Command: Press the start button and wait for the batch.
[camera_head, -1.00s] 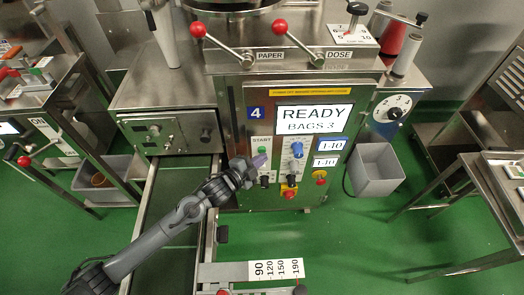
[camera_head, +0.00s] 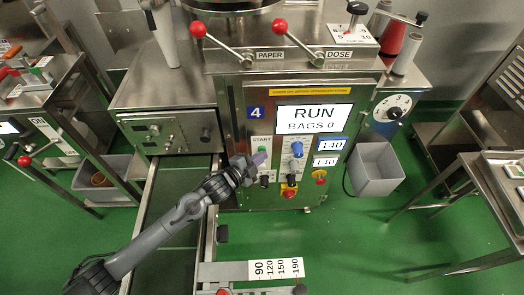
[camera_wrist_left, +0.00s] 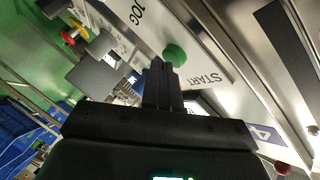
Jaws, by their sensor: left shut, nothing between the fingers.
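The green start button (camera_head: 262,150) sits under the START label on the front panel of packing machine 4. It also shows in the left wrist view (camera_wrist_left: 174,55), just beyond my fingertips. My left gripper (camera_head: 256,162) is shut and empty, its tips right at the button; I cannot tell whether they touch it. In the left wrist view the closed fingers (camera_wrist_left: 160,72) point at the button's lower edge. The machine display (camera_head: 314,119) reads RUN and BAGS 0. Two small readouts (camera_head: 331,146) below it show 140. My right gripper is not in view.
A grey bin (camera_head: 375,170) hangs at the machine's right. A conveyor channel (camera_head: 180,200) runs below my left arm.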

